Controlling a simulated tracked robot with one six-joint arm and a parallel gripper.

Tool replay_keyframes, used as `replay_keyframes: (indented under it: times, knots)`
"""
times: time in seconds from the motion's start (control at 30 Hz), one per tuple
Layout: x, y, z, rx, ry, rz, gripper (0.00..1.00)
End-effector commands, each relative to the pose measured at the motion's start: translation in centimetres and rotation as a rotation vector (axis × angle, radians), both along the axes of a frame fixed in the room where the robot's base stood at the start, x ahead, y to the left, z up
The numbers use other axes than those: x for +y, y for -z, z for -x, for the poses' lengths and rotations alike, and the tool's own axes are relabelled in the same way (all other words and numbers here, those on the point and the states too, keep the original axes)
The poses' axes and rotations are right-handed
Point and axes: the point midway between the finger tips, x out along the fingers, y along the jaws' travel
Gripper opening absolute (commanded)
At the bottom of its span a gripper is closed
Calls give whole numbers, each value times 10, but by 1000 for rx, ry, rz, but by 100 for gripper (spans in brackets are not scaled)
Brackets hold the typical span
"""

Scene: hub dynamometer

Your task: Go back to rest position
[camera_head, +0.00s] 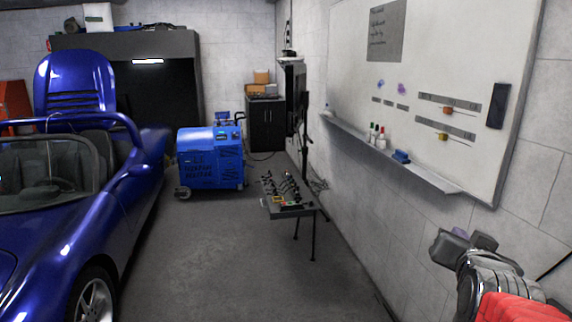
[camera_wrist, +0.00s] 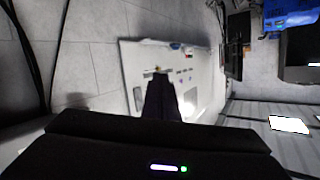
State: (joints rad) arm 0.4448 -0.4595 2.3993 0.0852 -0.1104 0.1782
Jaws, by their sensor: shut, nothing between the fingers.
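My gripper (camera_head: 462,243) shows at the lower right of the head view, at the end of my arm, in front of the bare wall below the whiteboard. It is shut and empty. In the wrist view its dark fingers (camera_wrist: 161,98) show together in the middle, with nothing held between them. The rest of my arm is cut off by the right and bottom edges of the head view.
A whiteboard (camera_head: 440,60) with a marker tray (camera_head: 425,172) hangs on the right wall above my gripper. A small tool table (camera_head: 305,209) stands ahead. A blue machine (camera_head: 210,157) and a blue car (camera_head: 120,200) are at left. The middle floor is clear.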

Motion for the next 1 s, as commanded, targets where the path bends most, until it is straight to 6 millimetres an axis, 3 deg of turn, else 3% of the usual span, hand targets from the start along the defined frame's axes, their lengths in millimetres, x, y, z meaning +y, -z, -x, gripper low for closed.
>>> replay_keyframes:
  times: [0.03, 0.27, 0.47, 0.6, 0.8, 1.0]
  knots:
    - [19, 8, 1, 45, -40, -7, 0]
    - [94, 53, 26, 283, -212, -28, 0]
    - [150, 89, 66, 493, -360, -24, 0]
    - [182, 111, 103, 641, -461, -9, 0]
    - [209, 132, 150, 808, -569, 15, 0]
    - [214, 138, 164, 858, -595, 22, 0]
